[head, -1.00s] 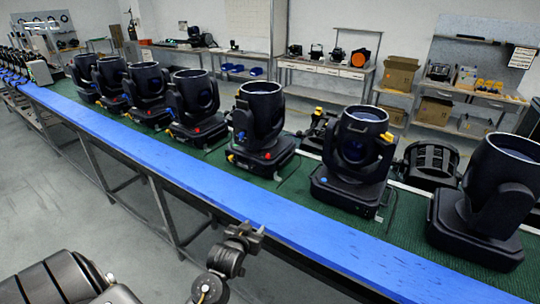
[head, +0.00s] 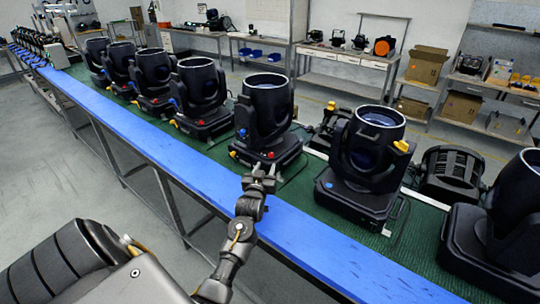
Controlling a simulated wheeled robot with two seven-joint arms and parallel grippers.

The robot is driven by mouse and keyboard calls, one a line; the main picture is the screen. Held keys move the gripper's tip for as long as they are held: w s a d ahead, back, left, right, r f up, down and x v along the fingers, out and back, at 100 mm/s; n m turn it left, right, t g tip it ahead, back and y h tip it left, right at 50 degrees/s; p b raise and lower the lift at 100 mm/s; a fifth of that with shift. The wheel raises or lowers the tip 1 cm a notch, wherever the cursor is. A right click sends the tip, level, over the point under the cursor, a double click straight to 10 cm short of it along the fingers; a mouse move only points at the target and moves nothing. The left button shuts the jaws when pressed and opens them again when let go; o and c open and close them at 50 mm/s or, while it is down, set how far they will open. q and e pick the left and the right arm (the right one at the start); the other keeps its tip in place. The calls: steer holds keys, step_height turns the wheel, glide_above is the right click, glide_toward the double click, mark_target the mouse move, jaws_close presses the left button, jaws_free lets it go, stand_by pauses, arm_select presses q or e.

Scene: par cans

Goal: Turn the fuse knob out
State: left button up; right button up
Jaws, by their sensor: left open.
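A black moving-head par can (head: 268,112) stands on the green belt in the middle of the head view. My left gripper (head: 262,172) is open and empty, just in front of the base and slightly below the red knob in the picture. It appears apart from the knob, though its fingertips lie close to the base's lower edge. My right gripper is not in view.
A blue rail (head: 310,240) runs along the near edge of the green belt (head: 310,195). Another par can (head: 365,165) stands to the right, with one more beyond it. Several similar cans line up to the left. Workbenches with boxes stand behind.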

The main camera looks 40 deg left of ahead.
mark_target(270, 155)
arm_select(q)
steer(key=p+x, duration=0.1)
steer(key=x, duration=0.5)
steer(key=shift+w, duration=0.15)
steer(key=shift+w+a+p, duration=0.3)
steer(key=shift+w+p, duration=0.1)
steer(key=shift+w, duration=0.05)
steer(key=shift+w+f, duration=0.1)
steer(key=shift+w, duration=0.1)
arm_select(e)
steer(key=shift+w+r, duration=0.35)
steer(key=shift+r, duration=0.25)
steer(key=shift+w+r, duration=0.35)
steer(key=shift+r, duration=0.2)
arm_select(q)
jaws_close()
